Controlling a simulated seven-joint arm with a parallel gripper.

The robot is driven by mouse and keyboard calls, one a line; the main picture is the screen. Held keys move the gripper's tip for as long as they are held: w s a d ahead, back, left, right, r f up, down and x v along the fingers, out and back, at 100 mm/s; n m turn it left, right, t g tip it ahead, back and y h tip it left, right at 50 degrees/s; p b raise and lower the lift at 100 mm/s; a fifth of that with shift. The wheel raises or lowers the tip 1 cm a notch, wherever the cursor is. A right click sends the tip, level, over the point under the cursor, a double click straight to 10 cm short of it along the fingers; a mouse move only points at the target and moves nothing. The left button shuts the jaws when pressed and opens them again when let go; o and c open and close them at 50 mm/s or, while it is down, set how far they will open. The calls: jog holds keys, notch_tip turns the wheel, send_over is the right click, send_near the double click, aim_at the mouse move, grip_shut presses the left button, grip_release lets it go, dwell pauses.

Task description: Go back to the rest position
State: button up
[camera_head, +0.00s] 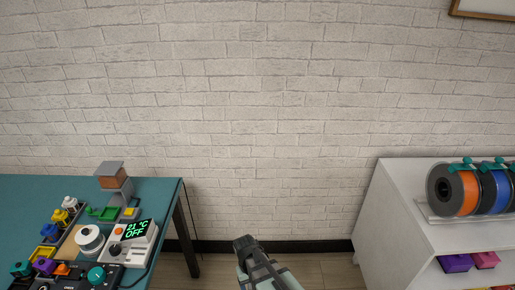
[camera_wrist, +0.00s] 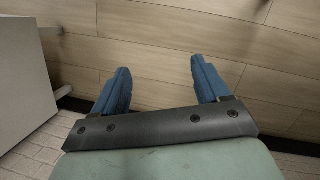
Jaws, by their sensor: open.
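My gripper (camera_wrist: 158,90) shows in the wrist view with its two blue fingers spread wide and nothing between them. In the head view my arm's end (camera_head: 258,268) is at the bottom centre, in the gap between the teal table and the white cabinet. It is apart from both, and its fingers cannot be made out there.
On the left, the teal table (camera_head: 28,207) holds a display unit (camera_head: 135,235) reading 21 °C OFF, a white spool (camera_head: 90,240) and several small bottles. On the right, the white cabinet (camera_head: 392,215) carries filament spools (camera_head: 467,193). The brick wall (camera_head: 260,120) stands behind.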

jog(key=s+d+f+m+g, duration=0.1)
jog(key=s+d+f, duration=0.3)
jog(key=s+d, duration=0.2)
jog(key=s+d+f+m+g+y, duration=0.1)
jog(key=s+d+f, duration=0.4)
jog(key=s, duration=0.5)
jog(key=s+d+f+m+g, duration=0.1)
jog(key=s+d+f+g, duration=0.1)
jog(key=s+d+f, duration=0.2)
jog(key=s+d, duration=0.3)
jog(key=s, duration=0.1)
jog(key=shift+f+m+y, duration=0.3)
jog(key=shift+f+y, duration=0.1)
jog(key=shift+d, duration=0.1)
dwell(0.3)
